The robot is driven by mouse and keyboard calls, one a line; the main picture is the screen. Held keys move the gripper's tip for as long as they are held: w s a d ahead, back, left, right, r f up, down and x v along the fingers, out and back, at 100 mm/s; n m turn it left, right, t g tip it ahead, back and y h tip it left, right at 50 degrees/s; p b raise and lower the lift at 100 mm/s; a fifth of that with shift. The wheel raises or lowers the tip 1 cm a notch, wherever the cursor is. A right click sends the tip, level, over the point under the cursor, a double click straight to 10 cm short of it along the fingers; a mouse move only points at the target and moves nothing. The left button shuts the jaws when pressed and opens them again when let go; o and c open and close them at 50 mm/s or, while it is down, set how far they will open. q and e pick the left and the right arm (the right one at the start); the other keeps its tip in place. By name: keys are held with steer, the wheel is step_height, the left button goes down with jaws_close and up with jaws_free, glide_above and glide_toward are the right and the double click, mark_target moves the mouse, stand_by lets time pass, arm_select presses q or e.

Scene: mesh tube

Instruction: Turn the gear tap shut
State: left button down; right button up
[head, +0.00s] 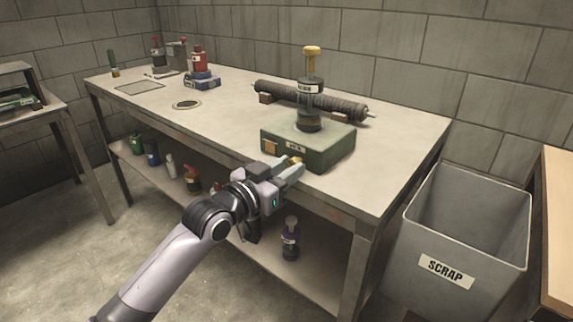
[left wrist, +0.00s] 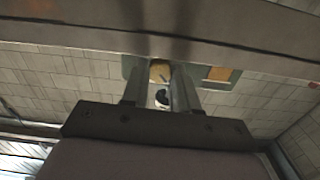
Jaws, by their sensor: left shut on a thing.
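A green box-shaped base (head: 330,151) stands on the workbench near its front right corner. A dark upright tube (head: 310,92) with a yellow top knob rises from it. A small yellow tap (head: 296,160) is at the front of the base, taken to be the gear tap. My left gripper (head: 291,169) is shut on this tap, reaching in from the front left. In the left wrist view the yellow tap (left wrist: 160,72) shows between the two fingers (left wrist: 158,92). The fingers hide part of it, and its turn angle cannot be told. My right gripper is not in view.
The workbench (head: 225,117) has a dark roller (head: 315,101) lying behind the base. A red bottle (head: 199,62) and other items stand at the far left. A grey scrap bin (head: 470,225) stands right of the bench. Several bottles fill the lower shelf (head: 265,256).

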arm_select(q)
steer(key=c, duration=0.9)
jaws_free()
steer(key=shift+o, duration=0.2)
steer(key=p+v, duration=0.1)
steer(key=v, duration=0.6)
steer(key=shift+a, duration=0.1)
